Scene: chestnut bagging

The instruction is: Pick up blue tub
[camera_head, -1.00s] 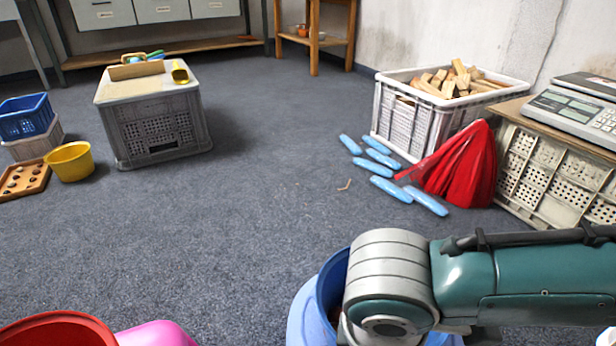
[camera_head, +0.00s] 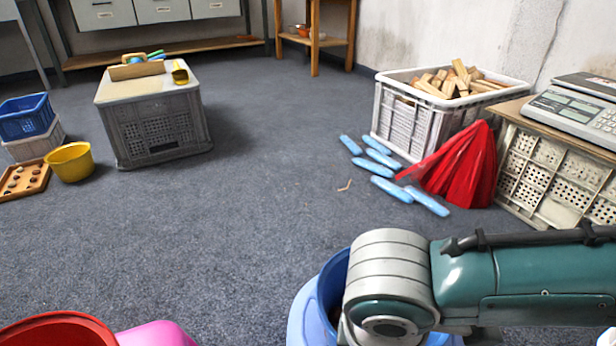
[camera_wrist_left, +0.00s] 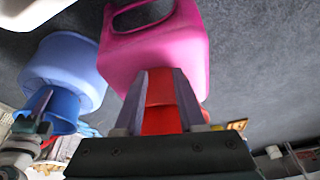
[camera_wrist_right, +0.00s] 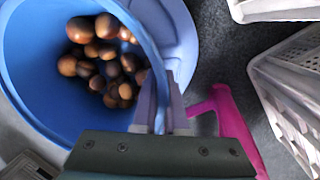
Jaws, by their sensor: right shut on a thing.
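The blue tub (camera_head: 332,285) stands on a light blue round base (camera_head: 303,316) at the bottom of the head view, partly hidden by my right arm. In the right wrist view the tub (camera_wrist_right: 45,105) holds several brown chestnuts (camera_wrist_right: 105,60). My right gripper (camera_wrist_right: 162,90) is shut on the tub's rim, one finger on each side of the wall. In the left wrist view the tub (camera_wrist_left: 62,108) shows below the light blue base. My left gripper (camera_wrist_left: 160,75) has its fingers apart, with a red tub (camera_wrist_left: 162,108) showing between them; contact is unclear.
A pink container (camera_head: 155,335) stands next to the red tub at the bottom left of the head view. A grey crate (camera_head: 160,130), yellow bucket (camera_head: 70,163), wood-filled crate (camera_head: 410,128), red cloth-like heap (camera_head: 460,175) and scale (camera_head: 575,110) stand farther off.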

